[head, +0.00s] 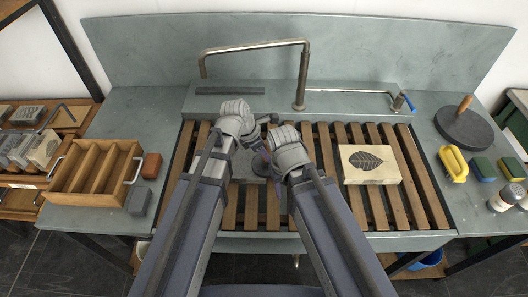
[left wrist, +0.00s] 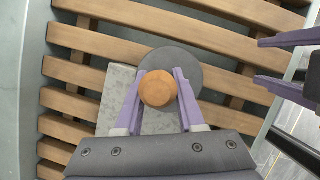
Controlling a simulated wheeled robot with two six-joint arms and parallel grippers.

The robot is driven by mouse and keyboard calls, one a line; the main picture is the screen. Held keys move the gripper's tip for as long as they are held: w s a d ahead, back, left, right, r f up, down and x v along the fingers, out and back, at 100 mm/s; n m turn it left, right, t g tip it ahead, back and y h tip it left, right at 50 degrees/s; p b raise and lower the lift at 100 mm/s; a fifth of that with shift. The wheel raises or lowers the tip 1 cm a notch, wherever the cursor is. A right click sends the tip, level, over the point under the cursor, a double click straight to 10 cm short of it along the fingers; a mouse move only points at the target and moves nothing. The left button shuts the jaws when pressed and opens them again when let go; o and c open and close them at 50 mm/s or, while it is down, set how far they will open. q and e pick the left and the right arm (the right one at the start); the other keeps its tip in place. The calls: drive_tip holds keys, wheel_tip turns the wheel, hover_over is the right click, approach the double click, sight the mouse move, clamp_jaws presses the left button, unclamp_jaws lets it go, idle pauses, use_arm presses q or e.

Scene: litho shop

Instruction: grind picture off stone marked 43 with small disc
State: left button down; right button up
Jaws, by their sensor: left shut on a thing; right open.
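My left gripper (head: 262,147) is shut on the round wooden knob (left wrist: 158,88) of a small dark grey disc (left wrist: 184,62). In the left wrist view the disc lies over part of a plain grey stone (left wrist: 110,97) on the slats; I cannot tell whether it touches the stone. The arms and grippers mostly hide both in the head view. My right gripper (left wrist: 275,64) is open and empty, close to the right of the disc. A pale stone with a dark leaf picture (head: 370,164) lies on the right slats. I can read no number on either stone.
A wooden divided caddy (head: 95,172) stands on the left. A bent tap (head: 300,85) rises behind the slats.

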sight(267, 141)
use_arm(q)
drive_tip(key=shift+d, duration=0.1)
drive_tip(key=shift+r+p, duration=0.6)
wheel_tip(267, 141, up, 5)
drive_tip(key=p, duration=0.5)
drive_tip(key=shift+f, duration=0.1)
wheel_tip(267, 141, up, 3)
drive_tip(key=p, duration=0.3)
